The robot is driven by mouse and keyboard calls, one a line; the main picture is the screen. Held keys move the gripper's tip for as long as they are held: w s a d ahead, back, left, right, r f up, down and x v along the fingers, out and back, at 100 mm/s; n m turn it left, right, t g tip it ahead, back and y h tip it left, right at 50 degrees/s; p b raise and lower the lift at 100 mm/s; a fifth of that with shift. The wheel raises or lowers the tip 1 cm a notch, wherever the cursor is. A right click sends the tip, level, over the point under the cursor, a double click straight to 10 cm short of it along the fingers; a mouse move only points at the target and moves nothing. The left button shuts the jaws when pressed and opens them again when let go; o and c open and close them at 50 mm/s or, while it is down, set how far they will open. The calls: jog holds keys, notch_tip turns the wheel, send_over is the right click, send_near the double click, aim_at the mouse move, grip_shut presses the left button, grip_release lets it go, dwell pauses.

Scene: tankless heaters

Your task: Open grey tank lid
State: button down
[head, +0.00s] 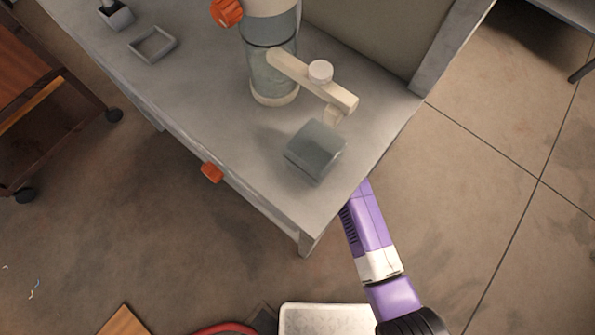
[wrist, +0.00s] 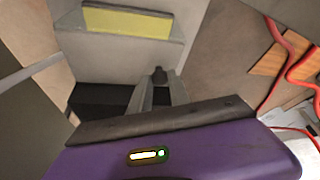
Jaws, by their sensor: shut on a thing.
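My gripper (wrist: 159,82) shows in the wrist view. Its two grey fingers close in on a small dark knob-like part (wrist: 160,73) between their tips. Behind it is a pale grey panel (wrist: 110,60) with a yellow strip (wrist: 127,21) above it and a dark area to the left below. I cannot tell for certain which surface is the grey tank lid, or whether it has lifted. In the head view my purple arm reaches to the table's right front edge, and the table hides my gripper.
An orange knob (head: 212,172) sits at the front edge. A wooden cart (head: 40,90) stands left. Floor at right is clear.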

dwell(0.3)
jog(key=r+p, duration=0.1)
jog(key=w+d+r+p, duration=0.1)
jog(key=r+p, duration=0.1)
jog(key=shift+w+r, duration=0.2)
jog(key=shift+w+d+r+m+g+y+b, duration=0.15)
jog(key=shift+w+d+m+g+y+b, duration=0.25)
jog(key=shift+g+y, duration=0.5)
jog(key=shift+w+d+r+g+y, duration=0.15)
jog(key=shift+r+g+y, duration=0.4)
jog(key=shift+g, duration=0.15)
jog(key=c, duration=1.2)
grip_release()
